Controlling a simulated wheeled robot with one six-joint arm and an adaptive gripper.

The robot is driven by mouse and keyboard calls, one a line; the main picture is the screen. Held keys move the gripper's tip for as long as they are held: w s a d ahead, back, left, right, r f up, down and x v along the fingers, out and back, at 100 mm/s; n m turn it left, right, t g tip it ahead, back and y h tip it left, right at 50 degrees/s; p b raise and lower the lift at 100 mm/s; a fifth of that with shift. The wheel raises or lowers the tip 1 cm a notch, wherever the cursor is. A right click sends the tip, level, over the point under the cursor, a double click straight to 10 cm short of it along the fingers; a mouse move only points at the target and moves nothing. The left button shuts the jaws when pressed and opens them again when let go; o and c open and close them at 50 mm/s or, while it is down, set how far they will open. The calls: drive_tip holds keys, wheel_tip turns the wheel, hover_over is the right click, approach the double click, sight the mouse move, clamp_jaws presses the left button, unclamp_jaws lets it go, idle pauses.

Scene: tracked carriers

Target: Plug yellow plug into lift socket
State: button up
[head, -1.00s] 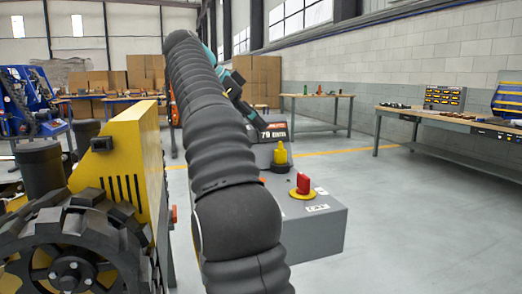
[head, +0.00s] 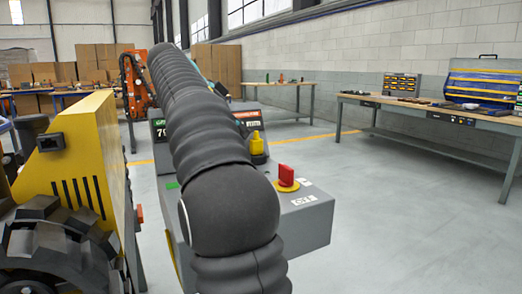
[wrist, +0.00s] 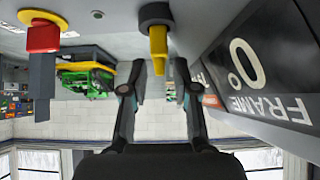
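The yellow plug (head: 257,143) stands upright in a black round base on the grey box (head: 312,222), just right of my arm in the head view. In the wrist view, which looks upside down, the yellow plug (wrist: 158,42) hangs from its dark base, with its free end between my fingertips. My gripper (wrist: 158,83) is open, its two fingers spread apart; I see no contact with the plug. My arm hides the gripper in the head view. I cannot tell which part is the lift socket.
A red switch (head: 287,174) on a yellow disc is right of the plug; it also shows in the wrist view (wrist: 43,38). A black panel reading "FRAME" (wrist: 262,75) is close on the right there. A yellow machine (head: 75,160) stands left.

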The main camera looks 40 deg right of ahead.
sight(254, 139)
drive_tip(key=shift+b+x, duration=1.7)
drive_tip(key=shift+x, duration=1.05)
drive_tip(key=shift+s+r, duration=0.1)
drive_tip(key=shift+r, duration=0.1)
drive_tip(key=shift+d, duration=0.1)
clamp_jaws()
